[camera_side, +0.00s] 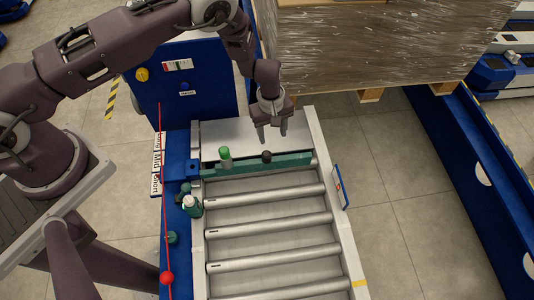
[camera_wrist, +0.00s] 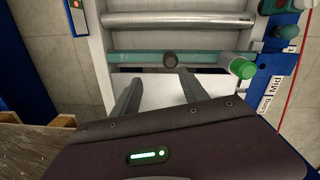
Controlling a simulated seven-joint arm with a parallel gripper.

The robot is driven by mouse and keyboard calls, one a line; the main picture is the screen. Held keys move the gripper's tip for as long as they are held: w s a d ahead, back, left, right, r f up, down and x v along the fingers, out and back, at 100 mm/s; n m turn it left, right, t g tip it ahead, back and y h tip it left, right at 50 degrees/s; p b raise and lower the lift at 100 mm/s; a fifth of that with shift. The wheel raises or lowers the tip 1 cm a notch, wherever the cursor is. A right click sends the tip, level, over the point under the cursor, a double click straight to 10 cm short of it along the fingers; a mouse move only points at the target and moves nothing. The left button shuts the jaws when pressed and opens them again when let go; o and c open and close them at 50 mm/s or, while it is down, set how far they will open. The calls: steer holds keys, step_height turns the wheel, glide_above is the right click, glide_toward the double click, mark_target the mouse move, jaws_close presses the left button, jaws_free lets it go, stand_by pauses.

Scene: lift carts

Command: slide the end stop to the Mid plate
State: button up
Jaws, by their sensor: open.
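The end stop (camera_side: 290,162) is a teal bar lying across the roller bed, with a dark round knob (camera_side: 266,156) near its middle and a green-topped post (camera_side: 225,157) near its left end. My gripper (camera_side: 273,138) is open and empty, pointing down above the pale deck just behind the bar. In the wrist view the fingers (camera_wrist: 160,82) point towards the knob (camera_wrist: 170,60) without holding it. The Mid plate (camera_side: 157,163) is a white label on the left rail, between Long and Short. In the wrist view the bar lies beyond the Mid plate (camera_wrist: 277,84).
Steel rollers (camera_side: 265,227) fill the bed in front of the bar. A wrapped pallet load (camera_side: 375,45) stands behind at right.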

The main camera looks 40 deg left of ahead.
mark_target(267, 154)
steer(key=f, duration=0.4)
steer(key=s+f, duration=0.1)
steer(key=f, duration=0.6)
steer(key=shift+s+a+f, duration=0.3)
steer(key=shift+a+f, duration=0.05)
jaws_close()
stand_by(0.6)
